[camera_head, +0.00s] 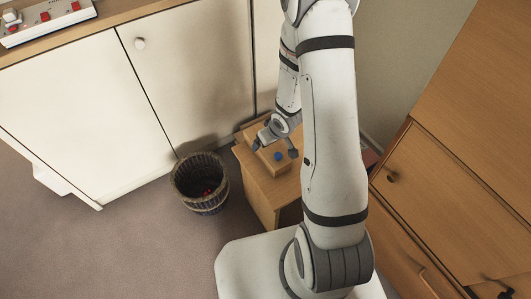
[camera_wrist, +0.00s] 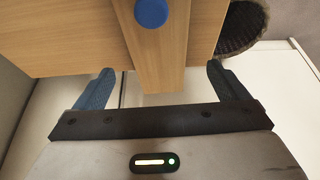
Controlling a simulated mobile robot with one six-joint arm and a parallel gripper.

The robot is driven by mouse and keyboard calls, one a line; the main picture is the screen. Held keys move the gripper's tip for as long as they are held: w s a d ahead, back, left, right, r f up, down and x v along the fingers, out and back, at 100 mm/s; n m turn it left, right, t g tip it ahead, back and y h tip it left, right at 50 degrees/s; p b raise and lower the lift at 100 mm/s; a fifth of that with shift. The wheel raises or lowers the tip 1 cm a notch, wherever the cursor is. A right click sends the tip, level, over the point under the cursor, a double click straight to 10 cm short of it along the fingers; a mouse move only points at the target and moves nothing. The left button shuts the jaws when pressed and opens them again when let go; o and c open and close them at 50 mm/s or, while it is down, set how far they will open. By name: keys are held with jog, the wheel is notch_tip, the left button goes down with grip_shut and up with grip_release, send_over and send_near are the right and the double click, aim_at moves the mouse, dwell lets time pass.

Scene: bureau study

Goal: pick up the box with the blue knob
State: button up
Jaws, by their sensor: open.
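A light wooden box with a blue knob (camera_head: 278,156) sits on top of a small wooden cabinet (camera_head: 260,203). In the wrist view the blue knob (camera_wrist: 151,12) is at the top edge, and the narrow wooden box (camera_wrist: 160,62) runs down from it. My gripper (camera_head: 275,149) is over the box in the head view and partly covers it. In the wrist view my gripper (camera_wrist: 160,72) is open, with one dark finger on each side of the box. A gap shows between each finger and the box. The gripper's exact height above the box is hard to tell.
A dark wicker basket (camera_head: 200,184) with something red inside stands on the floor left of the small cabinet. White cupboards (camera_head: 80,115) stand behind. A wooden bureau (camera_head: 450,190) is close on the right. The carpet (camera_head: 130,250) at the left front is clear.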

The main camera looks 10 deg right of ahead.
aim_at(267, 150)
jog(key=b+x, duration=0.2)
jog(key=x, duration=0.5)
jog(key=shift+f+b, duration=0.35)
jog(key=shift+r, duration=0.1)
jog(key=c, duration=1.3)
